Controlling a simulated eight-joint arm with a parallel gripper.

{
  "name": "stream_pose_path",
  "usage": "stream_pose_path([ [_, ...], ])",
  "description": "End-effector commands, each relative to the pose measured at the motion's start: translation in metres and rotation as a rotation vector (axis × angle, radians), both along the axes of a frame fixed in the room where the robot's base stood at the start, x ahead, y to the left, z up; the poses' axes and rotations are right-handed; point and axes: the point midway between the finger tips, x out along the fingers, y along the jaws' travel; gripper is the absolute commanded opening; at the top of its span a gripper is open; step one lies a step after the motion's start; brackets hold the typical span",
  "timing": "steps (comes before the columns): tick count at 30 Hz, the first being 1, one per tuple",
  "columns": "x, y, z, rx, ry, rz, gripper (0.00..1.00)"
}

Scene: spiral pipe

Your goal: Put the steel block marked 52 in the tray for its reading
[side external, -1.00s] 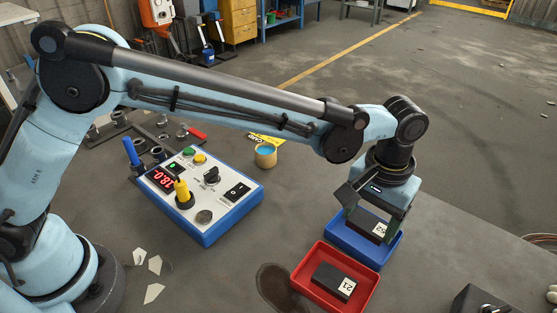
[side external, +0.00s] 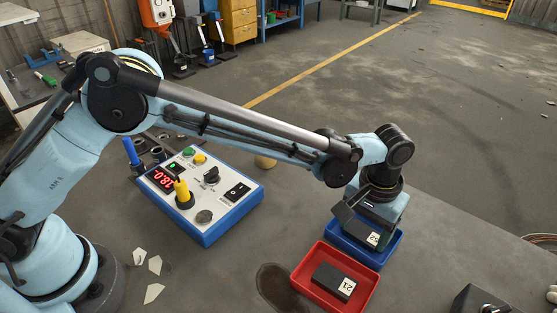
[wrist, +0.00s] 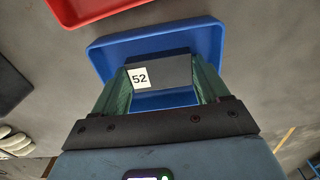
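The steel block marked 52 (side external: 372,238) is a dark block with a white number label. My gripper (side external: 366,229) is shut on it, pointing down at the blue tray (side external: 350,254). In the wrist view, the block (wrist: 168,72) sits between the green finger pads, with its label on the left. The blue tray (wrist: 205,37) shows behind and around it there. The block is over or within the tray; I cannot tell whether it touches the tray floor. My wrist and fingers hide part of the tray and block in the side view.
A red tray (side external: 311,295) holding a dark block marked 21 (side external: 333,282) stands just in front of the blue tray. A control box (side external: 218,208) with red digits and a yellow-topped lever is to the left. A dark box (side external: 482,301) is at lower right.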

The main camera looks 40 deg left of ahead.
Motion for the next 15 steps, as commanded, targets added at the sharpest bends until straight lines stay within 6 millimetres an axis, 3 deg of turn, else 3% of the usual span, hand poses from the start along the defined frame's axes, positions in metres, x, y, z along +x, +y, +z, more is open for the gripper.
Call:
stream_pose_path([
  [1, 0.0000, -0.0001, -0.0001, 0.000, 0.000, 0.000, 0.82],
  [5, 0.0000, 0.0000, 0.0001, 0.000, 0.000, 0.000, 1.00],
  [15, -0.0001, 0.0000, 0.0042, 0.000, 0.000, 0.000, 1.00],
])
